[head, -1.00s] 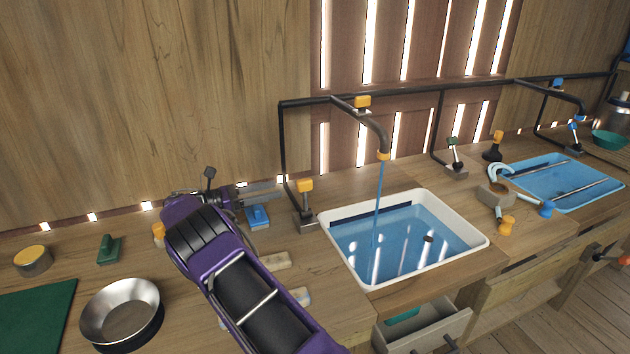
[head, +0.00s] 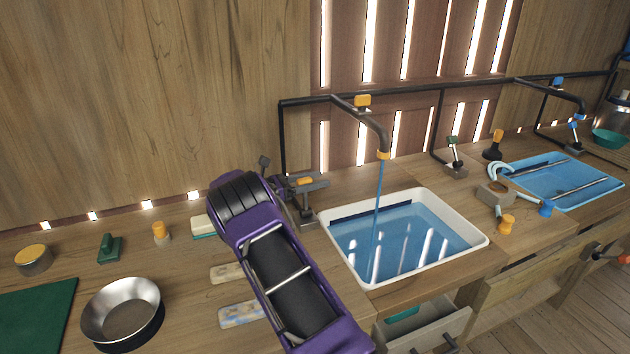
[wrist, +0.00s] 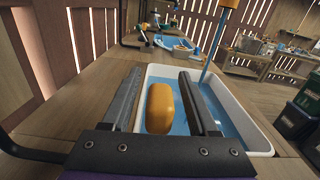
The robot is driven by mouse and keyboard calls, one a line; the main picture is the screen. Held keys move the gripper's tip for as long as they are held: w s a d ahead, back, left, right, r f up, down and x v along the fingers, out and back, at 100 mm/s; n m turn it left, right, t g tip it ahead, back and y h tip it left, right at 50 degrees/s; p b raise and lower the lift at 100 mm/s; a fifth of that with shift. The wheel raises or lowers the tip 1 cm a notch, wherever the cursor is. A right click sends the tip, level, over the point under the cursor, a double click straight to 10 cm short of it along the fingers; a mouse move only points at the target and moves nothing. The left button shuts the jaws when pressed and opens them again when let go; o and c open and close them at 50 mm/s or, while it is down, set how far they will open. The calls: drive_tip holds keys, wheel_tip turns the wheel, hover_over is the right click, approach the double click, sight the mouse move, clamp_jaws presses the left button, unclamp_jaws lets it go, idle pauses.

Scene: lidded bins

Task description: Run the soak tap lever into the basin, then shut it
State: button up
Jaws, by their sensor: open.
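The tap lever has an orange head (head: 305,181) and stands on a grey base (head: 307,216) at the left of the white basin (head: 484,241). Blue water (head: 410,240) lies in the basin. A blue stream (head: 378,190) runs into it from the orange-tipped spout (head: 384,150). My gripper (head: 313,184) is at the lever head. In the wrist view, the orange head (wrist: 159,108) sits between the two open fingers of my gripper (wrist: 160,73), with a gap visible on both sides. My arm hides some of the counter left of the lever.
A black pipe (head: 283,140) rises behind the lever. A second, blue basin (head: 590,196) stands at the right. A metal bowl (head: 122,312), a green block (head: 109,248) and an orange-topped peg (head: 160,232) are on the left counter. An open drawer (head: 425,330) juts out below the white basin.

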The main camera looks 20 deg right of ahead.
drive_tip(key=shift+c, duration=0.3)
clamp_jaws()
drive_tip(key=shift+w, duration=0.1)
drive_tip(key=shift+w+f+n+b, duration=0.3)
drive_tip(key=shift+w+n+b, duration=0.25)
drive_tip(key=shift+w+n, duration=0.4)
drive_tip(key=shift+w+f+n+b, duration=0.3)
drive_tip(key=shift+w+n+b, duration=0.3)
drive_tip(key=shift+n, duration=0.5)
drive_tip(key=shift+w+f+n+b, duration=0.3)
drive_tip(key=shift+w+n+b, duration=0.25)
drive_tip(key=shift+w+n, duration=0.4)
drive_tip(key=shift+s, duration=0.1)
drive_tip(key=shift+o, duration=0.3)
unclamp_jaws()
